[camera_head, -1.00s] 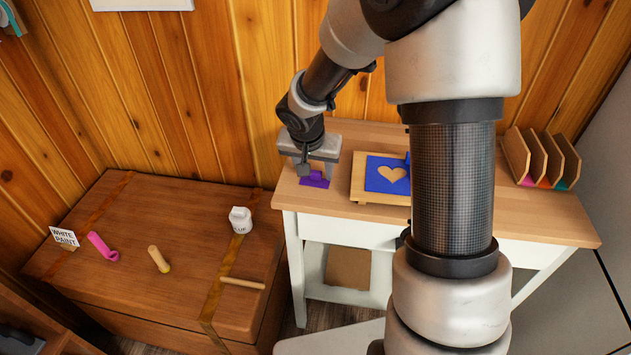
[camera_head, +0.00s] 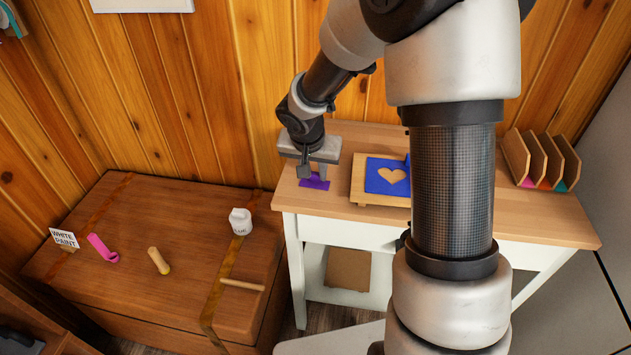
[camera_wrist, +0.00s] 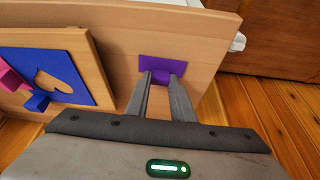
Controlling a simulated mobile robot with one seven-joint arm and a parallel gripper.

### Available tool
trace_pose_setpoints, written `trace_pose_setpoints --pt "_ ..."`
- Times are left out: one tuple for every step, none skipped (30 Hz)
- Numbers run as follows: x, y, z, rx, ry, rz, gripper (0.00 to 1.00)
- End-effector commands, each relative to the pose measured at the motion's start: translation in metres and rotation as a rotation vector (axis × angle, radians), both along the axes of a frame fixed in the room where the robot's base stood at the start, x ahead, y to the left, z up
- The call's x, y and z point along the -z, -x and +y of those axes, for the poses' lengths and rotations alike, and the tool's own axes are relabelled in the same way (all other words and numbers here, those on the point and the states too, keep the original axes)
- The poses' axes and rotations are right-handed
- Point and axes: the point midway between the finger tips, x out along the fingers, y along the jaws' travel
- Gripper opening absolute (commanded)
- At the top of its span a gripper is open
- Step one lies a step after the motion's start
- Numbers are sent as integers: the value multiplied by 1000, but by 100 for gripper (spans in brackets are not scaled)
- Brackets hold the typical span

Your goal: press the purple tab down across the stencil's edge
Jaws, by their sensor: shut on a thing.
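The purple tab (camera_head: 315,183) lies on the wooden tabletop, left of the stencil and apart from it. It also shows in the wrist view (camera_wrist: 163,63) as a flat purple piece with a darker raised part between my fingertips. My gripper (camera_head: 312,174) points down over the tab and is shut on its raised part; the fingers hide some of it. The blue stencil (camera_head: 376,184) with a heart cutout lies on a light wooden board (camera_head: 375,200). In the wrist view, a blue block (camera_wrist: 37,102) and a pink block (camera_wrist: 8,76) sit at the stencil's edge.
A wooden rack (camera_head: 541,158) with coloured pieces stands at the table's right. My arm hides part of the board and table.

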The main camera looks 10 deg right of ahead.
Motion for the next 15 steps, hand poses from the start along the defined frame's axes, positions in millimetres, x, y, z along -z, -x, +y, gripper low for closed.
trace_pose_setpoints --pt "-1 0 0 0 0 0 0" --pt "-2 0 0 0 0 0 0" --pt "-4 0 0 1 0 -1 0" --pt "-6 0 0 1 0 -1 0" --pt "-7 0 0 1 0 -1 0" --pt "-10 0 0 1 0 -1 0" --pt "-11 0 0 1 0 -1 0" --pt "-13 0 0 1 0 -1 0" --pt "-15 0 0 0 0 -1 0" --pt "-16 0 0 0 0 -1 0" --pt "-18 0 0 0 0 -1 0" --pt "-20 0 0 0 0 -1 0" --pt "-21 0 0 0 0 -1 0" --pt "-23 0 0 0 0 -1 0" --pt "-25 0 0 1 0 -1 0"
